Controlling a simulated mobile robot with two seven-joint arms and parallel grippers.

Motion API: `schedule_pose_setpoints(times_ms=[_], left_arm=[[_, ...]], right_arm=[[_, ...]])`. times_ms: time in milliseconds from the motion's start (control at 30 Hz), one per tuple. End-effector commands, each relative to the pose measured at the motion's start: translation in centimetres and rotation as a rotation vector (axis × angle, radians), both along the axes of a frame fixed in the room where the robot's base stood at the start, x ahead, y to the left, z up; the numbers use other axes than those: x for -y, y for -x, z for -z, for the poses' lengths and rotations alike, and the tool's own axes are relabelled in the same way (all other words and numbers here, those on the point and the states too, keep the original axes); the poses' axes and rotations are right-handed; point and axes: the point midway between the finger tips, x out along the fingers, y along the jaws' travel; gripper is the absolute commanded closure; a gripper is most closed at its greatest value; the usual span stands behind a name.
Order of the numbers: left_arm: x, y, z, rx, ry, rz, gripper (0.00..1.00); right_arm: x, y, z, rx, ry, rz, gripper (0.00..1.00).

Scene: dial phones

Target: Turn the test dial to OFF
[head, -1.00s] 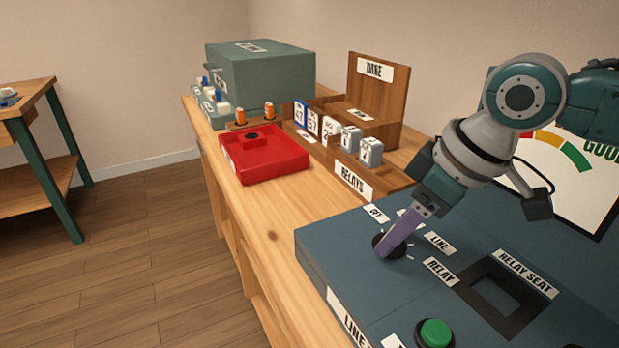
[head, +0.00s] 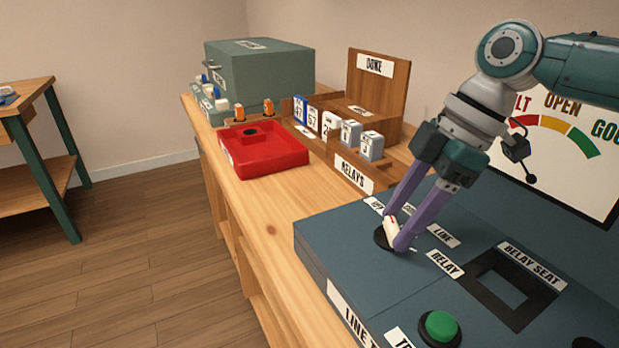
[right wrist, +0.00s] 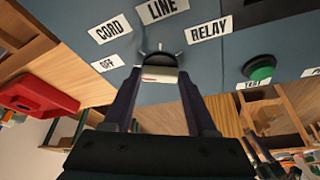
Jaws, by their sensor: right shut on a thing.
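The test dial (head: 381,238) is a round black dial with a pale knob (head: 391,229) on the blue-grey test panel. My right gripper (head: 395,230) is shut on this knob, one finger on each side. In the right wrist view the dial (right wrist: 160,57) sits between my fingers (right wrist: 158,82), its pale bar lying across the gap. The labels OFF (right wrist: 107,63), CORD (right wrist: 110,28), LINE (right wrist: 163,8) and RELAY (right wrist: 209,27) fan around it. I cannot tell which label the dial points at.
A green button (head: 439,327) and the relay seat (head: 500,288) lie near the dial on the panel. A meter (head: 560,150) stands behind my arm. Farther back are a red tray (head: 263,152), the relay rack (head: 353,172) and a grey-green box (head: 258,75).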

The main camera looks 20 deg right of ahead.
Motion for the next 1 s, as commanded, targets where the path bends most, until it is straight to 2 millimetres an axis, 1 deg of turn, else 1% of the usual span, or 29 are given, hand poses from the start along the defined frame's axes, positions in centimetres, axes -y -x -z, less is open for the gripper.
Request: schedule_pose_setpoints(times_ms=[33, 267, 733, 767, 1000], left_arm=[[0.0, -0.01, 0.38, 0.0, 0.0, 0.0, 0.24], [0.0, -0.01, 0.76, 0.0, 0.0, 0.0, 0.24], [-0.01, -0.02, 0.79, 0.001, 0.0, 0.001, 0.24], [-0.01, -0.02, 0.79, 0.001, 0.0, 0.001, 0.24], [-0.01, -0.02, 0.78, 0.001, -0.001, 0.001, 0.24]], right_arm=[[-0.04, -0.08, 0.16, 0.001, 0.0, -0.021, 0.98], [0.01, -0.1, 0.05, 0.002, 0.0, -0.087, 0.98], [0.02, -0.08, 0.02, 0.0, 0.001, -0.104, 0.98], [0.02, -0.08, 0.02, 0.0, 0.001, -0.104, 0.42], [0.02, -0.08, 0.02, 0.001, 0.001, -0.102, 0.15]])
